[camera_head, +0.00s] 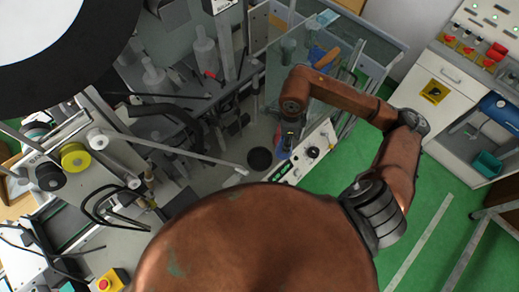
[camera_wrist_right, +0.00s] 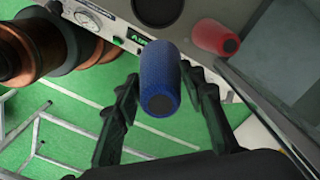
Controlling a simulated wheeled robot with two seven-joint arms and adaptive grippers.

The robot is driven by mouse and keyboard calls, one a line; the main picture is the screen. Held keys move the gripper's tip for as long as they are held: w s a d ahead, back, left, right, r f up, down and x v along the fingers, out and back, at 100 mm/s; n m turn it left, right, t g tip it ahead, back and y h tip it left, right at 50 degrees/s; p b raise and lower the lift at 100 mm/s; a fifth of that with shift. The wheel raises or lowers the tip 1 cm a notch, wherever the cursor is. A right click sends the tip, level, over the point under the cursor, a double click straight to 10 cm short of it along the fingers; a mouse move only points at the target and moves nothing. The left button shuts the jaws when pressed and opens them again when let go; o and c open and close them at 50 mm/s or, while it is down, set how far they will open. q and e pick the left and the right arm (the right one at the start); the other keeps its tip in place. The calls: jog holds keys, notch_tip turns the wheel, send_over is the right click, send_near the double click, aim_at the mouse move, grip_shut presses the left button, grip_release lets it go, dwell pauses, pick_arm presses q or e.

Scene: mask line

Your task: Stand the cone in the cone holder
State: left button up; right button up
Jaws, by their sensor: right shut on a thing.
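My right gripper (camera_head: 289,136) is over the machine top, its fingers partly hidden by the arm in the head view. In the right wrist view the gripper (camera_wrist_right: 162,92) is shut on a blue cone (camera_wrist_right: 160,75), with a dark round end facing the camera. A little of the blue cone (camera_head: 283,152) shows in the head view. A dark round piece (camera_wrist_right: 157,10), which looks like the cone holder, lies just beyond the cone; it also shows in the head view (camera_head: 260,159). The blue cone appears apart from it. My left gripper is not in view.
A red cone (camera_wrist_right: 215,37) is to the right of the blue one in the wrist view. A control panel (camera_head: 313,150) with a dial lies right of the holder. Clear guard panels (camera_head: 340,65) stand behind my arm. Machine rods and a black hose (camera_head: 165,112) crowd the left.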

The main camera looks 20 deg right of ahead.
jog(key=w+a+f+p, duration=0.4)
jog(key=a+f, duration=0.3)
jog(key=f, duration=0.4)
jog(key=shift+w+a, duration=0.15)
jog(key=shift+w, duration=0.75)
jog(key=o, duration=0.9)
jog(key=shift+f, duration=0.15)
jog(key=o, duration=0.5)
jog(key=shift+c, duration=0.2)
jog(key=shift+r, duration=0.2)
notch_tip(320, 180, up, 12)
jog(key=b, duration=0.3)
